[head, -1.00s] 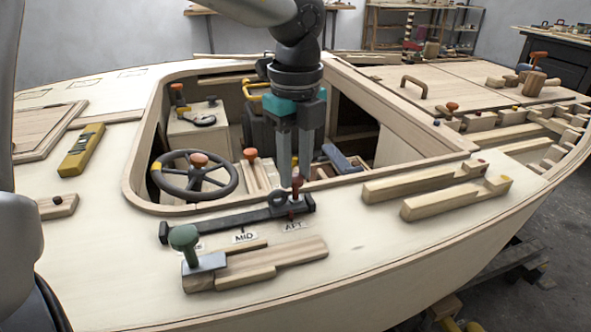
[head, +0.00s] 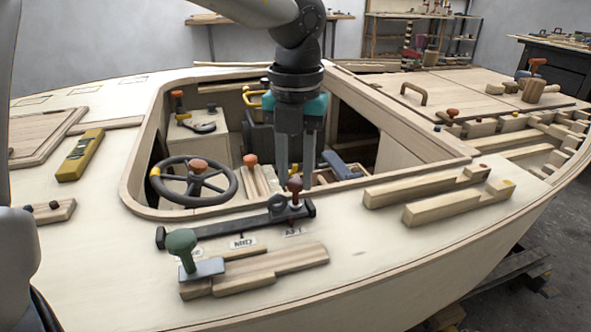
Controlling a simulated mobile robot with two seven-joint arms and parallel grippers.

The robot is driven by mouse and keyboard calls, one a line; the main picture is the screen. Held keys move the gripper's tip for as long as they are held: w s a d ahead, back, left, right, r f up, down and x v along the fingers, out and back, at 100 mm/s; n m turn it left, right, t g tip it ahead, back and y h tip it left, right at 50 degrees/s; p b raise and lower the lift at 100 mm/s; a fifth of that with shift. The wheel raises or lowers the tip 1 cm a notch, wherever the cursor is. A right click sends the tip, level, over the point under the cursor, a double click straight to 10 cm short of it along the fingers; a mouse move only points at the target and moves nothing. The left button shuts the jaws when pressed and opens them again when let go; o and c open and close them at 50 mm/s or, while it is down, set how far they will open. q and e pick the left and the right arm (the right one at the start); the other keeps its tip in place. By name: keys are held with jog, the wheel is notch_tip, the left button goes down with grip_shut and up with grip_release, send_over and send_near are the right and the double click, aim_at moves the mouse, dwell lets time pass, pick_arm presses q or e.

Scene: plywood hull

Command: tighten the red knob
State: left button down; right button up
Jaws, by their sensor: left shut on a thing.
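A small dark red knob (head: 294,184) stands upright on a black slotted rail (head: 220,227) near the AFT label (head: 292,233). My left gripper (head: 295,182) comes down from above, its two grey fingers pointing down. It is shut on the red knob, with a finger to each side of it. The fingertips partly hide the knob's sides. A dark ring-shaped fitting (head: 276,204) sits on the rail just left of the knob. My right gripper is not in view.
A green knob (head: 181,242) on a clamp stands at the rail's left end, by a stepped wooden block (head: 270,268). A steering wheel (head: 193,182) and an orange-topped lever (head: 250,160) are left of my gripper. Wooden blocks (head: 420,186) lie right.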

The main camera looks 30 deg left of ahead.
pick_arm(q)
jog(key=m, duration=0.5)
jog(key=shift+r+m, duration=0.1)
jog(key=shift+m, duration=0.2)
jog(key=shift+m+p, duration=0.3)
jog(key=shift+m, duration=0.2)
jog(key=m, duration=0.3)
jog(key=shift+m, duration=0.3)
jog(key=m+p, duration=0.1)
jog(key=m, duration=0.2)
jog(key=shift+w+m, duration=0.1)
jog(key=shift+m, duration=0.2)
jog(key=m, duration=0.3)
jog(key=shift+m+p, duration=0.3)
jog(key=shift+p, duration=0.1)
jog(key=m, duration=0.3)
jog(key=shift+p, duration=0.3)
jog(key=shift+m, duration=0.7)
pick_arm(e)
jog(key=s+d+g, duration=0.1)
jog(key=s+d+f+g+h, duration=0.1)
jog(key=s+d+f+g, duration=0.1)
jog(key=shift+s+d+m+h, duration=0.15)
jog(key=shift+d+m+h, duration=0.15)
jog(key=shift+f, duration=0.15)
